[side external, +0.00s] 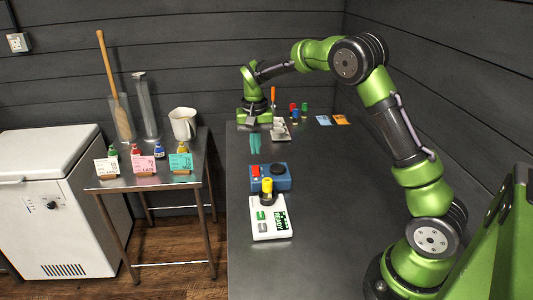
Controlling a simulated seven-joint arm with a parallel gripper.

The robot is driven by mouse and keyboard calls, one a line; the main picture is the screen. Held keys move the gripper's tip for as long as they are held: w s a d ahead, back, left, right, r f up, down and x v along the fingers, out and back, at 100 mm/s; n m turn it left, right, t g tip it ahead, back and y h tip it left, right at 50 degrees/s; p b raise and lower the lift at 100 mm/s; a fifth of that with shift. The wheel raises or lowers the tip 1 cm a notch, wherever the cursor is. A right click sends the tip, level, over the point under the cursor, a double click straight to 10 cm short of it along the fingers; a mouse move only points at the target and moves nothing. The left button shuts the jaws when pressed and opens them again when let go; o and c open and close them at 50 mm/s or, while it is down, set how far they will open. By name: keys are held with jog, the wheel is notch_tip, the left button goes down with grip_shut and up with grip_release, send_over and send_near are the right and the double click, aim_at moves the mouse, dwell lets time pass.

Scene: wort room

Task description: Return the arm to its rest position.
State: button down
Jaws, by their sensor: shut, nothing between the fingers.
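My arm (395,130) rises from its base at the lower right and arches over the dark table to its far end. My gripper (251,120) points down at the far left corner of the table, close to the tabletop. It is shut with nothing in it. The fingertips are small here, and I cannot tell whether they touch the surface. A small pale tray (281,138) stands just right of it.
A blue box (283,183) and a white-and-green device (263,232) stand nearer on the table (330,200). Small coloured bottles (295,115) and two cards (331,120) lie at the back. Teal strips (255,143) lie at the left edge. The table's middle right is clear.

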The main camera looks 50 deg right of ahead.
jog(key=shift+f, duration=0.15)
jog(key=s+a+r+n+t+y, duration=0.1)
jog(key=s+a+r, duration=0.5)
jog(key=s, duration=0.6)
jog(key=s+a+r+n+t+y, duration=0.1)
jog(key=s+a+r+n+t, duration=0.3)
jog(key=s, duration=0.8)
notch_tip(320, 180, up, 2)
jog(key=shift+s+a+r+t, duration=0.2)
jog(key=shift+s+a+t, duration=0.1)
jog(key=shift+a+t, duration=0.85)
